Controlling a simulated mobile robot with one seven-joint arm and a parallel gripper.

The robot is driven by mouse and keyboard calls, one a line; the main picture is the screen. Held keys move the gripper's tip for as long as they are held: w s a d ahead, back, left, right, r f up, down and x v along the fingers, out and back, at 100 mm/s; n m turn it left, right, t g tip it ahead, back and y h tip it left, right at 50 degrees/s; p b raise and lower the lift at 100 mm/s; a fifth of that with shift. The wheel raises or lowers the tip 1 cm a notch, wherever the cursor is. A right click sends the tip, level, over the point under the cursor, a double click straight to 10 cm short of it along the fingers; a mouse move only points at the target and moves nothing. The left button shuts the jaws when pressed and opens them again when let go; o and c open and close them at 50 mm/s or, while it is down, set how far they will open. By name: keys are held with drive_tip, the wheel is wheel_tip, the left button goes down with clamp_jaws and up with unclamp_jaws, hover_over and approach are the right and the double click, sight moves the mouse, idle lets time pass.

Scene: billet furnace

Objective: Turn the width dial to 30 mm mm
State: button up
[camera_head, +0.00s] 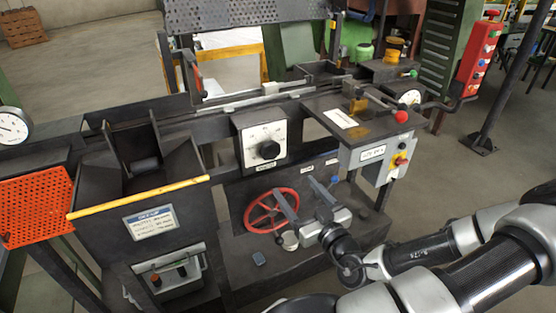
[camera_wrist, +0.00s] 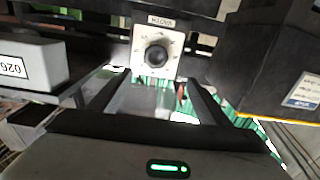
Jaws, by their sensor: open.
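The width dial is a black round knob (camera_head: 270,149) on a white scale plate (camera_head: 252,129) on the machine's dark front. The knob also shows in the wrist view (camera_wrist: 156,56), at upper centre, with its small label plate (camera_wrist: 160,22) above it there. The scale numbers and pointer setting are too small to read. My gripper (camera_head: 295,185) is open and empty, below and slightly right of the dial in the head view. In the wrist view its two dark fingers (camera_wrist: 155,90) reach up towards the dial, with the knob beyond them. No contact shows.
A red handwheel (camera_head: 260,213) sits low behind my gripper. A hopper with a yellow edge (camera_head: 140,196) stands left of the dial. A control box (camera_head: 373,154) and a red-knobbed lever (camera_head: 401,117) are at the right. The dial's front looks clear.

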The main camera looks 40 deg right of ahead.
drive_tip(key=b, duration=0.5)
approach(271, 153)
drive_tip(key=shift+m, duration=0.3)
drive_tip(key=x, duration=0.9)
drive_tip(key=shift+h, duration=0.3)
drive_tip(key=shift+d, duration=0.1)
drive_tip(key=c, duration=1.1)
